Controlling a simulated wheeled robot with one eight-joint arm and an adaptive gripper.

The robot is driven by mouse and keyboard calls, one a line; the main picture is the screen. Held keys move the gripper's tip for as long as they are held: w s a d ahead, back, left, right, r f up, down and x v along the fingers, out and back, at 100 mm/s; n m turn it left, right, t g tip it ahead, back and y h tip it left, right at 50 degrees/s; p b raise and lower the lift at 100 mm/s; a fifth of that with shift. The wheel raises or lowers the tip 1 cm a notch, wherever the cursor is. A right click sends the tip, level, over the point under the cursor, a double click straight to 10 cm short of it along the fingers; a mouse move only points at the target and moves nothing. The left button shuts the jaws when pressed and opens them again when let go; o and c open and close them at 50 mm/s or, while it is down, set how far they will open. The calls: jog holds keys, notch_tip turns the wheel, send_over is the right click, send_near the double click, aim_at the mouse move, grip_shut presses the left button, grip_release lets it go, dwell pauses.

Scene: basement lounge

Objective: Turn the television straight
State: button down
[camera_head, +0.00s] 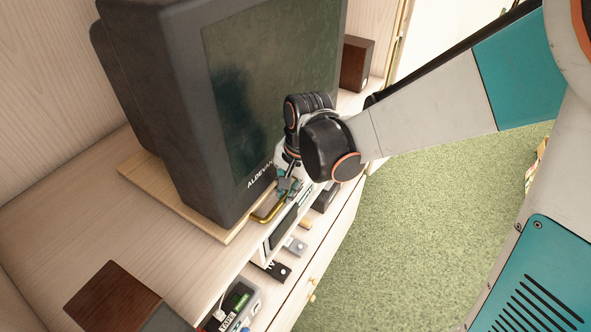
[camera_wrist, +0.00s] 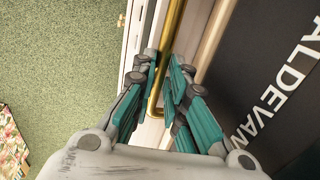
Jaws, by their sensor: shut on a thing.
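The television (camera_head: 175,100) is a bulky dark grey set with a dark screen, and it stands on a pale wooden board (camera_head: 150,178) on the cabinet. The board and set sit at an angle to the cabinet's front edge. A brass handle (camera_head: 267,214) runs along the board's front edge, below the screen. My gripper (camera_head: 287,190) is at this handle, shut on its bar. In the wrist view the brass bar (camera_wrist: 172,35) passes between the teal fingers of my gripper (camera_wrist: 163,72), with the television front (camera_wrist: 265,70) to the right. My wrist hides part of the handle.
The light wooden cabinet (camera_head: 60,225) has open shelves with a tape case (camera_head: 238,300) and small devices. Brown boxes stand at the front left (camera_head: 112,297) and back right (camera_head: 356,62). Green carpet (camera_head: 430,230) lies open to the right.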

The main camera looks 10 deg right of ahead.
jog(key=c, duration=1.6)
grip_release()
notch_tip(320, 180, up, 12)
jog(key=s+d, duration=0.1)
jog(key=shift+s+d, duration=0.2)
jog(key=shift+d, duration=0.2)
jog(key=shift+f, duration=0.1)
jog(key=s+d+f+n+t+h+b, duration=0.1)
jog(key=s+d+f+n+t+b, duration=0.2)
jog(key=s+d+f+b, duration=0.2)
jog(key=s+d+f+n+t+b, duration=0.2)
jog(key=s+d+f+n+b, duration=0.2)
jog(key=d+f+b, duration=0.5)
notch_tip(320, 180, down, 2)
jog(key=s+b, duration=0.2)
jog(key=b, duration=0.2)
jog(key=shift+s+n+t+h, duration=0.15)
jog(key=shift+n+t+h, duration=0.15)
jog(key=shift+t+h, duration=0.1)
